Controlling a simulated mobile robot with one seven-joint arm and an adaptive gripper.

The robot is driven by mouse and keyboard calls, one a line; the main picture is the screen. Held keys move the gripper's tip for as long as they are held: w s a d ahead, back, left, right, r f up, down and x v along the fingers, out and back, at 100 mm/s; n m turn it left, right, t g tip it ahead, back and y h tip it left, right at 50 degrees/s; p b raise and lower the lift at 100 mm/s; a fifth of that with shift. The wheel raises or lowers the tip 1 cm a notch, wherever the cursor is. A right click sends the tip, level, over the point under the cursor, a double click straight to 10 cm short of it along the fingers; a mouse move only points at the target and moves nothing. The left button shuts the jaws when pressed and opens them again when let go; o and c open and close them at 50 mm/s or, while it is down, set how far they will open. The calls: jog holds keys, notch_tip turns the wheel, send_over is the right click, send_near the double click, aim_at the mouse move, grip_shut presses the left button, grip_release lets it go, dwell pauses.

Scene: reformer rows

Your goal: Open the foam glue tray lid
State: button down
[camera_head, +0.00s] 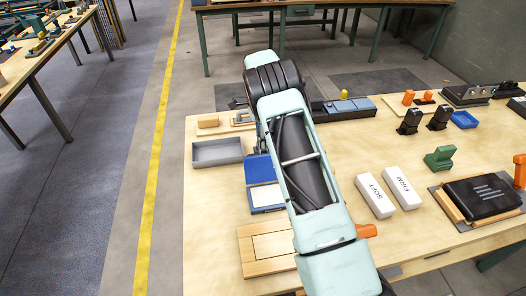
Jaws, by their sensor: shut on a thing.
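The foam glue tray (267,197) is a shallow blue box with a pale inside, on the wooden bench just left of my arm. Its blue lid (257,169) stands raised at the tray's far edge, and the pale inside shows. My arm covers the right side of both. My gripper (261,141) is mostly hidden behind my arm; only a dark bit shows at the lid's upper edge. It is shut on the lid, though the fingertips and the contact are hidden.
A grey open tray (217,152) lies left of the lid. A wooden frame board (265,247) lies nearer. White blocks marked SOFT (374,196) and FIRM (401,188) lie right of my arm. A blue-grey case (345,109) is behind. Bare bench shows at the front left.

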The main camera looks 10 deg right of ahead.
jog(key=shift+w+a+f, duration=0.1)
jog(key=shift+w+f, duration=0.25)
jog(key=shift+f, duration=0.3)
jog(key=c, duration=2.1)
grip_release()
jog(key=shift+w+f, duration=0.1)
jog(key=shift+f, duration=0.05)
jog(key=shift+o, duration=1.3)
jog(key=shift+w+f, duration=0.15)
jog(key=shift+w, duration=0.1)
jog(key=shift+r, duration=0.35)
jog(key=shift+w+r, duration=0.1)
jog(key=v, duration=0.7)
